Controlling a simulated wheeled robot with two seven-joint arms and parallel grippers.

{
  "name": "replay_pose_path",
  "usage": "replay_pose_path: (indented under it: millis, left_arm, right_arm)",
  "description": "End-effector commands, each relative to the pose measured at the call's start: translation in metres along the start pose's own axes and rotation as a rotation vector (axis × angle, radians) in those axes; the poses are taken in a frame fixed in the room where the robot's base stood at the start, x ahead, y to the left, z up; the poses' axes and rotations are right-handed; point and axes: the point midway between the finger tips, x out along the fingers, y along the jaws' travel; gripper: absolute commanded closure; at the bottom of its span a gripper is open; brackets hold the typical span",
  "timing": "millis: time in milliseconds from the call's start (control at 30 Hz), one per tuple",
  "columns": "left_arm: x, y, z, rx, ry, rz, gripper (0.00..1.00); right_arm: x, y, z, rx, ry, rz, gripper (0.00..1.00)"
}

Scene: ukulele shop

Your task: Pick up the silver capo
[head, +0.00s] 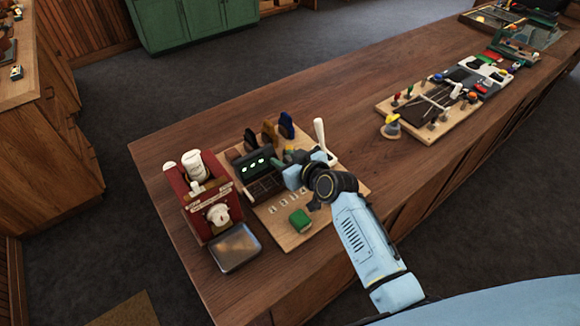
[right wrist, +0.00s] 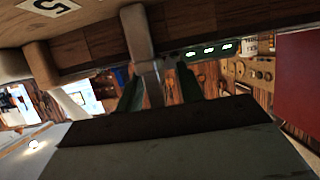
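In the right wrist view a grey, metallic-looking piece (right wrist: 138,35), which looks like the silver capo, sticks up between the two dark green fingers of my right gripper (right wrist: 160,85). The fingers stand apart, with a visible gap on the right side of the piece. I cannot tell whether the left finger touches it. In the head view my right gripper (head: 281,160) is low over the board, beside the dark box with green digits. I cannot make out the silver capo there; the gripper and wrist cover that spot. My left gripper is not in view.
Brown (head: 269,132) and blue (head: 286,125) capos stand behind the gripper. A white upright handle (head: 320,133) is close on its right. A red stand (head: 198,192), metal tray (head: 236,247) and green block (head: 300,220) are nearby. The counter's middle is clear.

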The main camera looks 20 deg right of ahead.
Motion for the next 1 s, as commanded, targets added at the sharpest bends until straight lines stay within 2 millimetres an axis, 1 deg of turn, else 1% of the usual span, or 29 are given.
replay_pose_path:
  millis: [100,133,400,667,767,867,1000]
  left_arm:
    - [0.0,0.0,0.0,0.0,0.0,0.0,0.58]
    - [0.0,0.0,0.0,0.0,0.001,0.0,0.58]
    - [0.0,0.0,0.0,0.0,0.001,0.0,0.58]
    - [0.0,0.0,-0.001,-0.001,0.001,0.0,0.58]
    - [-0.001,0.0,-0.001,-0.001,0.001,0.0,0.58]
    - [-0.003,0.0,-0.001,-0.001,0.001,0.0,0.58]
    - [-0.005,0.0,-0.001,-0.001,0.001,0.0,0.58]
  right_arm:
    - [0.0,0.0,0.0,0.0,0.0,0.0,0.63]
    - [0.0,0.0,0.0,0.0,0.001,0.0,0.65]
    - [0.0,0.0,0.0,0.0,0.0,0.0,1.0]
    - [-0.001,0.0,-0.001,0.0,0.001,0.0,1.0]
    - [-0.002,0.0,-0.005,-0.002,0.003,0.001,1.0]
    - [-0.007,0.0,-0.018,-0.002,0.005,0.0,1.0]
    - [-0.018,0.0,-0.045,-0.003,0.007,0.001,1.0]
